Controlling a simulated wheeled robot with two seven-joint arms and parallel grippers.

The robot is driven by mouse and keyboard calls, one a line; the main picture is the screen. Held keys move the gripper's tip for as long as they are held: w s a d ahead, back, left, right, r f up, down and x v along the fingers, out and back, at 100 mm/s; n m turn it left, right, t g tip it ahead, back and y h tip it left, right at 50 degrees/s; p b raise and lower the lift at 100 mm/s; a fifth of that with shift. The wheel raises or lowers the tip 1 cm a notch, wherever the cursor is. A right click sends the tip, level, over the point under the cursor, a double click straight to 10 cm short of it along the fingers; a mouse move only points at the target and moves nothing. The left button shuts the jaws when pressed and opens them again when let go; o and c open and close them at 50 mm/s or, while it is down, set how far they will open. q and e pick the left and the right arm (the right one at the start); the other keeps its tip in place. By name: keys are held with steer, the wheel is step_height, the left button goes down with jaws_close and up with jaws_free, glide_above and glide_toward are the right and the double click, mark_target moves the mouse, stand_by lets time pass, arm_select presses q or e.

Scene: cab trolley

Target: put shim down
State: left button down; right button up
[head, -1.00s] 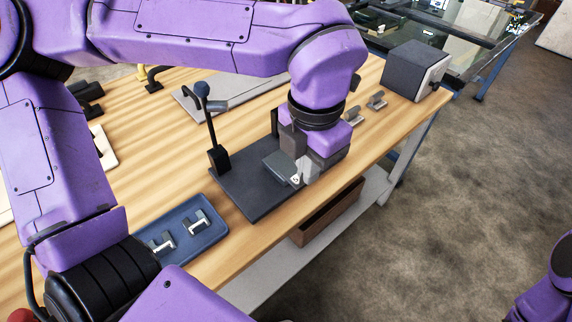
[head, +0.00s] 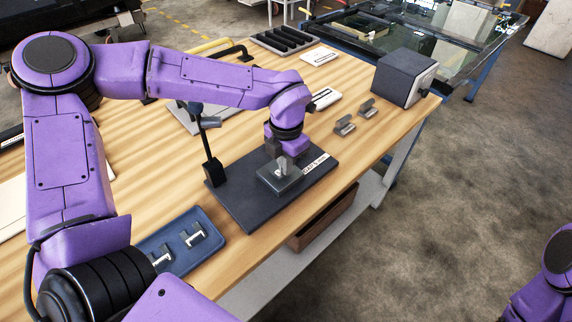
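My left gripper (head: 282,158) reaches down over a dark, low block (head: 279,178) on a black base plate (head: 245,205). A small silver-grey upright piece shows at its fingertips, just above or touching the block. I cannot tell whether this is a shim or a fingertip, nor whether the fingers are open or shut. My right gripper is not in view.
A dark post with a rounded head (head: 212,170) rises from the plate's left side. Two small grey pieces (head: 345,126) (head: 367,108) sit beyond the plate, near a grey box (head: 403,77). A brown open bin (head: 325,219) is below the table's edge.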

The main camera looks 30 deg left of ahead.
arm_select(q)
steer(key=shift+f, duration=0.6)
steer(key=shift+f, duration=0.1)
steer(key=c, duration=1.3)
jaws_free()
steer(key=shift+c, duration=0.2)
step_height(320, 180, up, 12)
